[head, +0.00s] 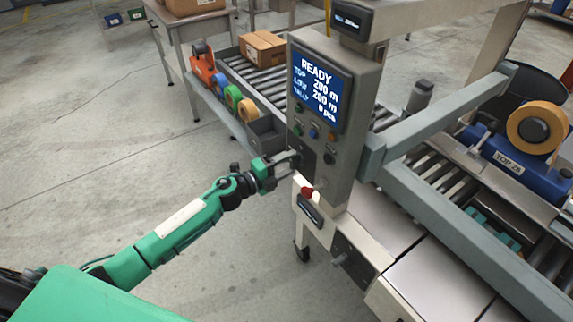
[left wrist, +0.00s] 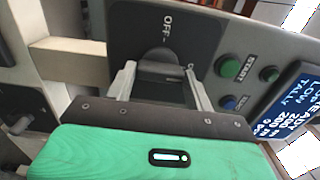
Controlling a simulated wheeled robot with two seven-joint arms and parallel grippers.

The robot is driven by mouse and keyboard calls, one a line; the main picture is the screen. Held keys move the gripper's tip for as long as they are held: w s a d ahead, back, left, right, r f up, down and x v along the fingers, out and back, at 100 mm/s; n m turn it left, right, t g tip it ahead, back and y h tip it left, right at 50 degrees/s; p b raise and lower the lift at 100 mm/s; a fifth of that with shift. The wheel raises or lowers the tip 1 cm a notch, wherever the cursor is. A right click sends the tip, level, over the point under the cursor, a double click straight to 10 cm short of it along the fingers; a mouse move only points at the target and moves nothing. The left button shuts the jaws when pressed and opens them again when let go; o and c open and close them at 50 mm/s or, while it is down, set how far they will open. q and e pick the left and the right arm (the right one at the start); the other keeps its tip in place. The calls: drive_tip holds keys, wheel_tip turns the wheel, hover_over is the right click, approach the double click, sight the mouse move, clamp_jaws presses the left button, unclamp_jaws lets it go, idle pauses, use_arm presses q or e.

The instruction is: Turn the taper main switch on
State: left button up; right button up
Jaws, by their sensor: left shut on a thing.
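The taper's control box (head: 335,120) stands in the middle of the head view, with a lit screen (head: 320,88) reading READY. The main switch is a dark plate (left wrist: 205,32) with a grey knob (left wrist: 160,60), seen close in the left wrist view. The word OFF is printed on the plate beside the knob. Another mark near the right finger is too small to read. My left gripper (head: 296,161) is at the side of the box, its fingers (left wrist: 160,84) on either side of the knob and shut on it. The knob's far side is partly hidden. My right gripper is not in view.
Green START button (left wrist: 228,67) and a blue button (left wrist: 230,103) sit close to the fingers. A red knob (head: 307,192) is just below the gripper. Tape rolls (head: 233,97) and a roller conveyor (head: 255,82) with a carton (head: 263,48) lie behind. Floor at left is clear.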

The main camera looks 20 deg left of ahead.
use_arm(q)
drive_tip(key=shift+f, duration=0.1)
drive_tip(key=o, duration=1)
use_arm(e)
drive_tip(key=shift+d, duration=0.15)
use_arm(q)
drive_tip(key=shift+s+a, duration=0.2)
drive_tip(key=shift+s, duration=0.05)
drive_tip(key=b+v, duration=0.3)
drive_tip(key=v, duration=1)
drive_tip(key=shift+s, duration=0.1)
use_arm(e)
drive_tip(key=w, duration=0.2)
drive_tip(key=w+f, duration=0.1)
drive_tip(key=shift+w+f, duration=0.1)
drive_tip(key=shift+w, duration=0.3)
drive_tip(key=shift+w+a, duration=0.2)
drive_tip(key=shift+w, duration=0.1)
